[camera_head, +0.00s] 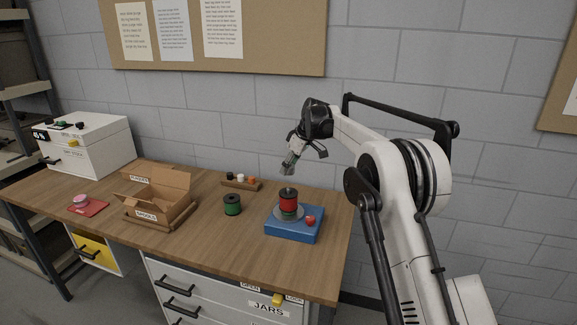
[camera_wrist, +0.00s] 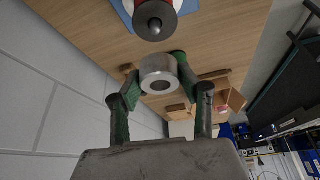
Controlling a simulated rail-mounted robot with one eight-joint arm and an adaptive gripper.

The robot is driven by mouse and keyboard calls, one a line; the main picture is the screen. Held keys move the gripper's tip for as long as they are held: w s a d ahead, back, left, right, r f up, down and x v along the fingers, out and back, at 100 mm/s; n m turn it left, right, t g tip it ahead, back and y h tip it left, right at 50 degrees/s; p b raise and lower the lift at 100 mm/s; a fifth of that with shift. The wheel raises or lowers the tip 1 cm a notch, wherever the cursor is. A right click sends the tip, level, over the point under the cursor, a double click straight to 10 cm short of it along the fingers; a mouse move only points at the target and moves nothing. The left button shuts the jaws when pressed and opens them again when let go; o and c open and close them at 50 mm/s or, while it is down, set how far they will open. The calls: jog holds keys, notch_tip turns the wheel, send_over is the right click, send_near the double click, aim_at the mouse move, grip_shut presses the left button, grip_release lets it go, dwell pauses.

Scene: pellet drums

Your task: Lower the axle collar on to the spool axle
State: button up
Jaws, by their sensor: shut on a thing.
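My gripper (camera_head: 289,163) is shut on the axle collar (camera_wrist: 158,70), a short grey metal ring with a dark hole. In the wrist view the collar sits between the two green-padded fingertips. The spool axle (camera_wrist: 155,24) is a round-ended post on top of the red spool (camera_head: 288,202). This spool stands upright on the blue base (camera_head: 291,229). In the head view my gripper is above the spool, with a gap between them. In the wrist view the collar is apart from the axle and not around it.
A red knob (camera_head: 310,220) is on the blue base. A green spool (camera_head: 232,205) stands to its left, and a rack (camera_head: 241,184) with small pieces lies behind. An open cardboard box (camera_head: 160,197), a pink item (camera_head: 81,200) and a white cabinet (camera_head: 85,146) are further left.

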jog(key=shift+f+b, duration=1.5)
jog(key=shift+f, duration=1.2)
jog(key=shift+f+b, duration=0.3)
jog(key=shift+b, duration=0.2)
jog(key=shift+f, duration=0.35)
jog(key=shift+f+b, duration=0.7)
jog(key=shift+f, duration=0.15)
jog(key=o, duration=1.2)
jog(key=shift+r+p, duration=1.2)
jog(key=shift+r, duration=1.8)
